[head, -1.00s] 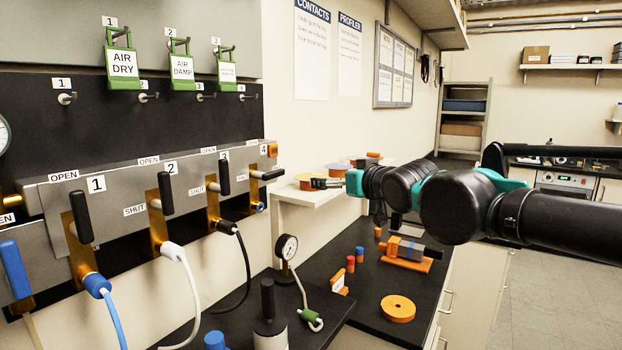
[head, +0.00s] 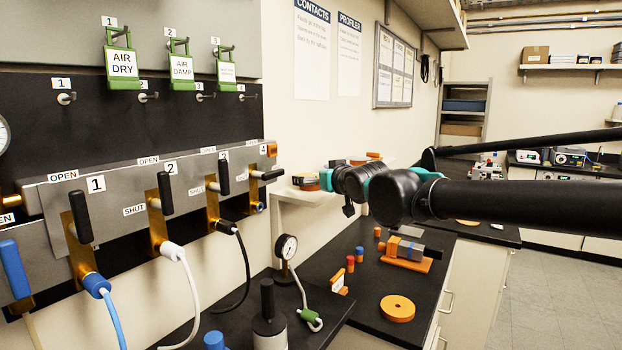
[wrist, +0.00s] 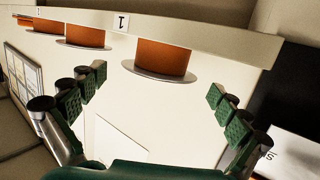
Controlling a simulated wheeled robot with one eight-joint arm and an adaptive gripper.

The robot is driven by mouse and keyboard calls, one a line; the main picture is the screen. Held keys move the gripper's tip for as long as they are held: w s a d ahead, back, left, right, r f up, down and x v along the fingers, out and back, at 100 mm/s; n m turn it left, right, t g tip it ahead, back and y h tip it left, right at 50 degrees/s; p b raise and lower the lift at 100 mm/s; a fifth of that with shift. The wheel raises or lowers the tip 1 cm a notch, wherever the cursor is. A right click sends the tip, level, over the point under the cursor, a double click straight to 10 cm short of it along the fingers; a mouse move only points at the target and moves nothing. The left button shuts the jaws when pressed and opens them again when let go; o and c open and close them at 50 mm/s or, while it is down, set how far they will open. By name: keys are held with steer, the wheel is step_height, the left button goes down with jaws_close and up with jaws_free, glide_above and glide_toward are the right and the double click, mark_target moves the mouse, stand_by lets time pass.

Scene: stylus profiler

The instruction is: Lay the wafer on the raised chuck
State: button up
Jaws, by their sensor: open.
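In the wrist view, a thin pale disc, likely a wafer (wrist: 158,76), lies against the wide end of an orange stand (wrist: 163,62) at the label 1. The picture is upside down there. My gripper (wrist: 160,92) is open, its green padded fingers apart on either side of the disc and seemingly clear of it. A second disc (wrist: 88,46) on an orange stand is to the left. In the head view my gripper (head: 309,181) is small, by the white wall shelf, and partly blends with the stands. I cannot pick out the raised chuck for certain.
The white shelf (head: 288,196) carries the stands. The valve panel (head: 130,190) is at the left.

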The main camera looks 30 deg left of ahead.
steer(key=shift+x, duration=0.85)
steer(key=c, duration=0.7)
steer(key=shift+r, duration=0.1)
step_height(320, 180, up, 20)
steer(key=shift+f, duration=0.1)
steer(key=shift+o, duration=0.5)
